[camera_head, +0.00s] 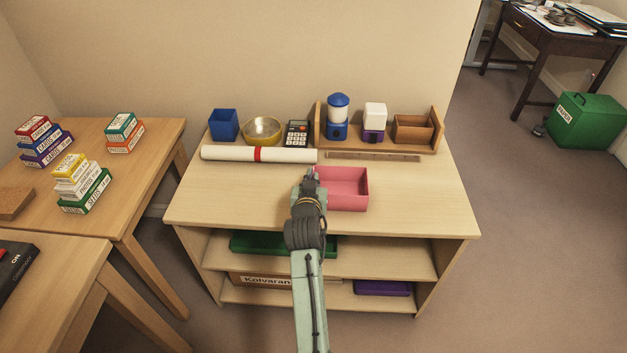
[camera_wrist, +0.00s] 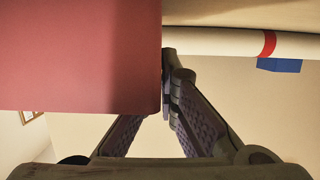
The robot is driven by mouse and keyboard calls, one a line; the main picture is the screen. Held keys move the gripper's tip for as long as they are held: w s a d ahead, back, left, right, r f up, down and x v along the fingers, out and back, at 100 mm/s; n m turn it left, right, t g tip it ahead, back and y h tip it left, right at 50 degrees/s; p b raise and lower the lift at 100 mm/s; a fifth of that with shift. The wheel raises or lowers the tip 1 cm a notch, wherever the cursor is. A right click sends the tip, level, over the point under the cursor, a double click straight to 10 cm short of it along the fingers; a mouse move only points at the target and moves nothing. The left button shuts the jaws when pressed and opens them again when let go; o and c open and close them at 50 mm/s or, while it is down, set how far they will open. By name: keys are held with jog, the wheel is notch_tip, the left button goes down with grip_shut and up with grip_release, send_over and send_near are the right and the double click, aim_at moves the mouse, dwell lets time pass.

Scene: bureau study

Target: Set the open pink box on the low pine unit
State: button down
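The open pink box (camera_head: 343,188) is over the front middle of the low pine unit's top (camera_head: 420,200). It looks level, its open side up; I cannot tell for sure whether its base touches the wood. My gripper (camera_head: 310,180) is at the box's left wall, with my arm reaching in from the front. In the wrist view the pink box (camera_wrist: 80,55) fills the upper left and hides one fingertip. The fingers of my gripper (camera_wrist: 165,88) come together at the box's edge and appear closed on its wall.
Behind the box lie a white roll with a red band (camera_head: 240,154) and a ruler (camera_head: 372,157). A blue cup (camera_head: 223,125), yellow bowl (camera_head: 262,131), calculator (camera_head: 297,133) and wooden rack (camera_head: 436,130) stand at the back. The top is clear left and right of the box.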

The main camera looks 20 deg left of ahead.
jog(key=shift+r, duration=0.15)
jog(key=c, duration=2.3)
grip_release()
jog(key=shift+f, duration=0.25)
jog(key=o, duration=0.5)
jog(key=shift+r, duration=0.1)
